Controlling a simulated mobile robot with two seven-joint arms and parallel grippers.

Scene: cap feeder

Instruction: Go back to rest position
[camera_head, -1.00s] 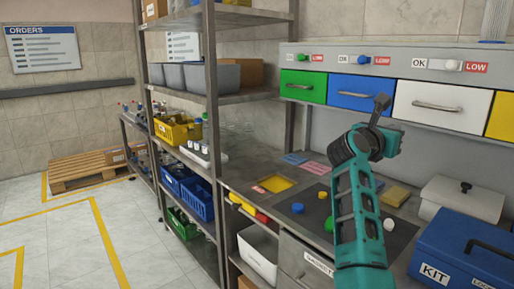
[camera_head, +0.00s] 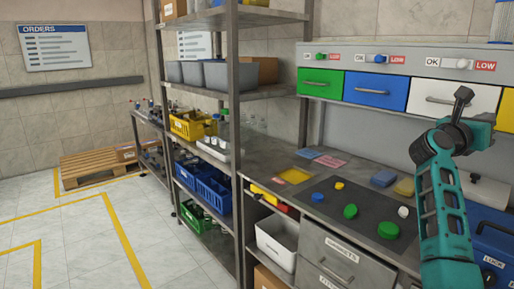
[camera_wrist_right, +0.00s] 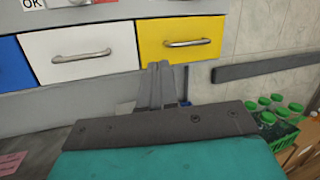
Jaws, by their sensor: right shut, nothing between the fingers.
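My right gripper (camera_head: 463,96) is raised at the right of the head view, above the workbench and in front of the drawers. Its dark fingers are together with nothing between them. In the right wrist view the closed fingers (camera_wrist_right: 160,85) point toward the gap below the white drawer (camera_wrist_right: 82,52) and the yellow drawer (camera_wrist_right: 181,40). The teal right forearm (camera_head: 441,205) comes up from the bottom right and hides part of the bench. My left gripper is not in the head view.
A dark mat with green caps (camera_head: 388,230), a blue cap (camera_head: 318,198) and a white cap (camera_head: 403,212) lies on the bench (camera_head: 262,160). A blue toolbox (camera_head: 492,240) is behind my forearm. Shelves (camera_head: 232,150) stand left of the bench.

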